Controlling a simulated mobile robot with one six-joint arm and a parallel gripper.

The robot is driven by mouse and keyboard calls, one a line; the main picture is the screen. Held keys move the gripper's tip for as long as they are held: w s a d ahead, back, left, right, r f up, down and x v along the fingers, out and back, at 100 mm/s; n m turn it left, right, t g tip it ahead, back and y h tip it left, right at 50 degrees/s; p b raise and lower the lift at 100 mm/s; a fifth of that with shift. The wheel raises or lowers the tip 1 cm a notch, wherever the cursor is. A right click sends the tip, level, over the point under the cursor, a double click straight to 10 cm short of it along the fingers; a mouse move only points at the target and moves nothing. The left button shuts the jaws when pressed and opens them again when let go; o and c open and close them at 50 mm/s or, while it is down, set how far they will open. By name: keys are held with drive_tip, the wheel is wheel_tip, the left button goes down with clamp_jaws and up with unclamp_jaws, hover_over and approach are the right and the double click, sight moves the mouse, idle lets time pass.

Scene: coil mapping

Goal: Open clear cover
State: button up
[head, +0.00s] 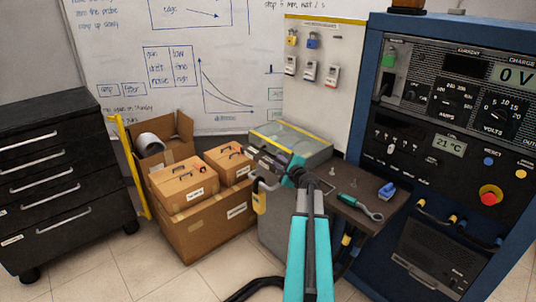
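A box with what looks like a clear cover (290,138), edged in yellow, stands at the centre on a grey cabinet. The cover appears to lie down flat over the box. My teal arm reaches up from the bottom, and my gripper (267,158) is at the front left edge of the box. It overlaps the box front in this view, so I cannot tell whether it touches the cover. The fingers are small and dark, and their opening is unclear. A yellow padlock (260,199) hangs below the gripper.
A brown shelf (340,190) holds a teal-handled wrench (361,207) and a blue item (387,190). A blue-framed control panel (455,110) stands right. Cardboard boxes (205,225) and a black drawer cabinet (62,180) stand left. The floor at lower left is clear.

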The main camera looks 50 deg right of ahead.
sight(268, 153)
drive_tip(key=shift+p+x, duration=1.05)
drive_tip(key=shift+x, duration=4.85)
clamp_jaws()
